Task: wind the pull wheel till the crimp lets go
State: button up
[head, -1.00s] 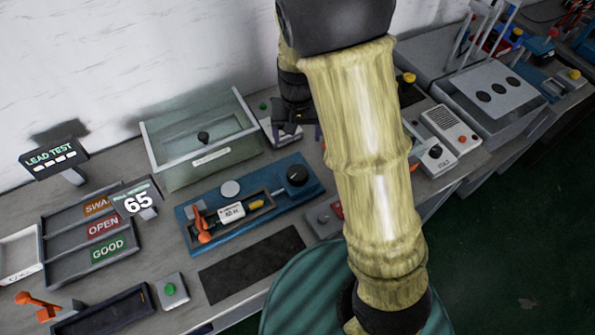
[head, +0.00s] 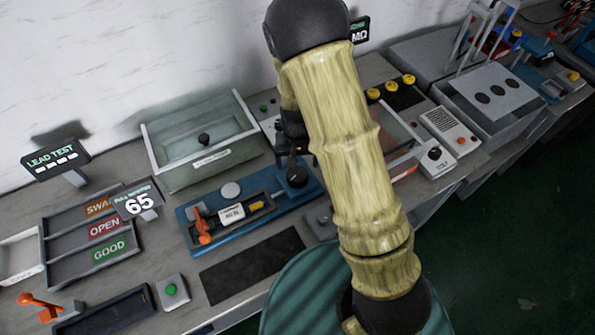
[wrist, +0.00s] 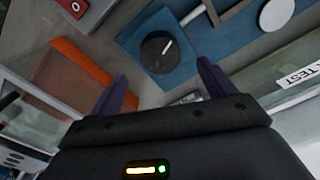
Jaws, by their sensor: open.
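The blue pull tester (head: 190,214) lies on the bench. Its pull wheel, a round black knob (head: 298,177) with a white pointer line, is at its right end, and also shows in the wrist view (wrist: 160,54). In the tester's slot lie a white labelled piece (head: 231,213), a yellow piece (head: 257,205) and an orange lever (head: 203,228). The pull display (head: 139,203) reads 65. My gripper (head: 293,156) is at the wheel's far side. In the wrist view my gripper (wrist: 162,72) is open and empty, the wheel ahead between its dark fingers, not gripped.
A glass-fronted box (head: 200,140) stands behind the tester. A tray marked OPEN and GOOD (head: 75,245) is at the left, with a green button box (head: 172,291) nearby. A black mat (head: 250,264) in front of the tester is bare.

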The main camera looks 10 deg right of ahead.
aim_at(297, 173)
notch_tip(297, 173, down, 6)
jog(key=shift+f, duration=0.25)
jog(key=c, duration=1)
